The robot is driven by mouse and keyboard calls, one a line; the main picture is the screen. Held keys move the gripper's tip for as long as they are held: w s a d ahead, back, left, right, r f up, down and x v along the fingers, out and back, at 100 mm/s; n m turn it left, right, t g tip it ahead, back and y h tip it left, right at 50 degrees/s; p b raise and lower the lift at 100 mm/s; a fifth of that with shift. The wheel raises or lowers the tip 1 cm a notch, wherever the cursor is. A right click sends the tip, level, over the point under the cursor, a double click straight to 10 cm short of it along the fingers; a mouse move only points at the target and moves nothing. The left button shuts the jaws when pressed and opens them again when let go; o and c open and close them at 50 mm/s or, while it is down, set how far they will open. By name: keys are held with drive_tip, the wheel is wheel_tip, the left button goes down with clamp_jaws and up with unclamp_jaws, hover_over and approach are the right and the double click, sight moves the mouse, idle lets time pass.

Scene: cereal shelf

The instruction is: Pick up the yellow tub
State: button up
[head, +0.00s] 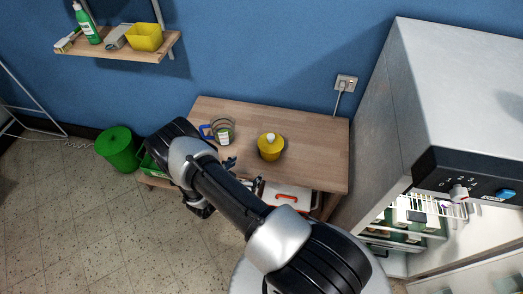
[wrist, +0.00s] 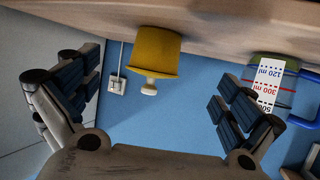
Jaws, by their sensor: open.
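The yellow tub (head: 270,150) with a white knob on top stands upright on the wooden table, right of its middle. In the wrist view, where the scene appears upside down, the tub (wrist: 154,50) shows at the top centre, between the lines of my two fingers. My gripper (wrist: 158,80) is open, with its dark padded fingers wide apart and nothing between them. The tub looks beyond the fingertips and untouched. In the head view my arm hides most of the gripper, which is near the table's front edge.
A measuring jug (head: 223,131) with a blue handle stands left of the tub on the table (head: 310,150). A wall shelf (head: 120,47) holds a yellow box (head: 145,37) and a green bottle (head: 87,24). An open fridge (head: 450,90) stands at right, a green bin (head: 118,149) at left.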

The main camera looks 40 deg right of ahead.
sight(264, 153)
drive_tip(key=shift+h, duration=0.5)
drive_tip(key=x, duration=0.3)
drive_tip(key=b+x, duration=0.1)
drive_tip(key=x, duration=0.3)
drive_tip(key=r+x, duration=0.1)
drive_tip(key=x, duration=0.2)
drive_tip(key=shift+w+d+b, duration=0.2)
drive_tip(key=shift+d+b, duration=0.15)
drive_tip(key=shift+d, duration=0.05)
drive_tip(key=shift+t, duration=0.3)
drive_tip(key=shift+b+x, duration=0.5)
drive_tip(key=shift+x, duration=2.5)
drive_tip(key=shift+s+d+r, duration=0.1)
drive_tip(key=shift+s+r, duration=0.05)
drive_tip(key=shift+s, duration=0.05)
drive_tip(key=c, duration=1.7)
drive_tip(key=shift+c, duration=0.5)
drive_tip(key=shift+r, duration=0.25)
